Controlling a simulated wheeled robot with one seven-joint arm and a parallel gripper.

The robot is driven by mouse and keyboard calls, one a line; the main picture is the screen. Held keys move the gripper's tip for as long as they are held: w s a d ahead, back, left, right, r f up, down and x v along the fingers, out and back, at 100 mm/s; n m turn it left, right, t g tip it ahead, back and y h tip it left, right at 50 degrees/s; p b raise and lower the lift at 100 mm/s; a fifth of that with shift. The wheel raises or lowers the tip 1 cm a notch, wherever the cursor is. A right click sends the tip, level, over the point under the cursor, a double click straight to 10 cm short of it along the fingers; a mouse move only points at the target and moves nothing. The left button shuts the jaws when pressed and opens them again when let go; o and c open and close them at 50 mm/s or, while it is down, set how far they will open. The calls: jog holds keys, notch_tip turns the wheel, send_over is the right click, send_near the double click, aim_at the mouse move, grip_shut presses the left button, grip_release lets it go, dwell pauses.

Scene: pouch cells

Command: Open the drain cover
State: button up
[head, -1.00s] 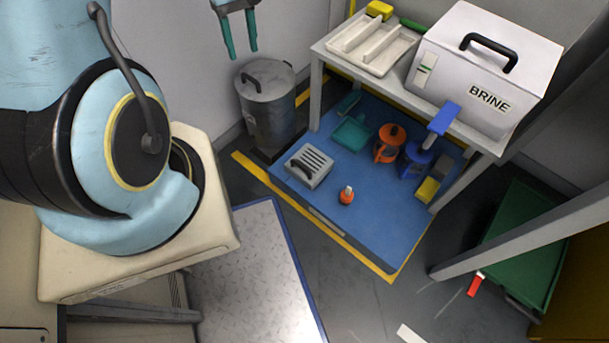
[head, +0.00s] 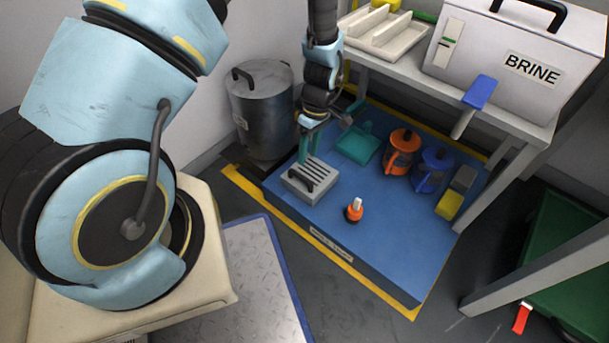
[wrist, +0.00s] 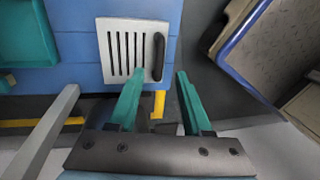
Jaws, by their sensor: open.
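The drain cover (head: 318,170) is a light grey slotted block with a dark bar handle (head: 300,182), lying on the blue platform near its front left edge. In the wrist view the slotted cover (wrist: 125,78) lies ahead of the fingers, with its black handle (wrist: 158,57) along its right side. My gripper (head: 308,160) is open, with teal fingers pointing down at the back left of the cover in the head view. In the wrist view the fingertips (wrist: 161,76) stand on either side of the handle's line. Nothing is between them. I cannot tell the exact gap to the handle.
The blue platform (head: 370,255) also holds an orange jug (head: 402,155), a blue jug (head: 432,172), a teal tray (head: 357,148) and a small orange-and-white item (head: 354,210). A grey bin (head: 262,115) stands left of my gripper. The bench with the BRINE box (head: 510,60) overhangs behind.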

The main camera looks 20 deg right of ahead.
aim_at(304, 177)
jog(key=f, duration=0.2)
jog(key=a+f+b, duration=0.1)
jog(key=f, duration=0.2)
jog(key=f+b, duration=0.1)
jog(key=f, duration=0.2)
jog(key=shift+s+a, duration=0.2)
jog(key=shift+s, duration=0.15)
jog(key=shift+r, duration=0.1)
grip_shut()
dwell(0.9)
